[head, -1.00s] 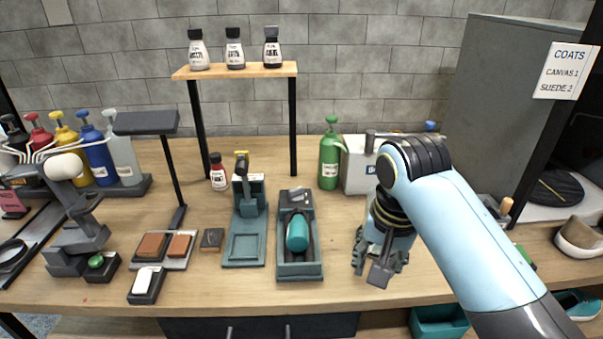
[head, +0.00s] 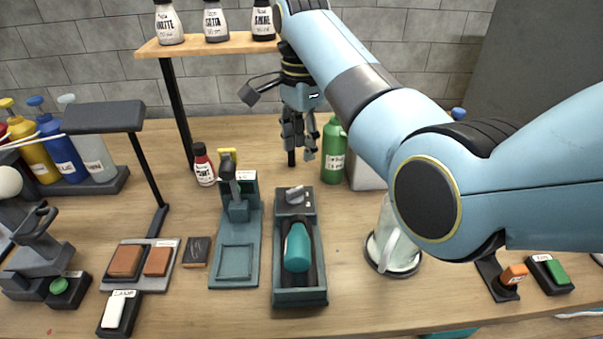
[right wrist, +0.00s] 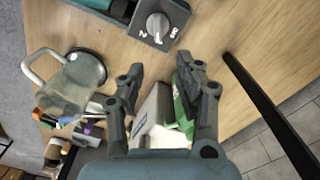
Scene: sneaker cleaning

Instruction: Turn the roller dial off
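The roller dial is a grey knob (head: 296,195) at the back end of the dark green roller tray (head: 300,298). A teal roller (head: 297,248) lies in the tray. In the right wrist view the dial (right wrist: 158,26) is at the top, with white marks around it. I cannot tell for sure which mark it points to. My right gripper (head: 298,150) hangs fingers down, behind and above the dial, touching nothing. In the right wrist view its two fingers (right wrist: 158,78) are apart and empty. My left gripper is not in view.
A green bottle (head: 333,150) stands just right of my right gripper. A bottle shelf (head: 215,46) with dark posts is behind it. A glass jug (head: 392,245) stands right of the tray, and a green press stand (head: 236,250) to its left. Bare wood lies between tray and jug.

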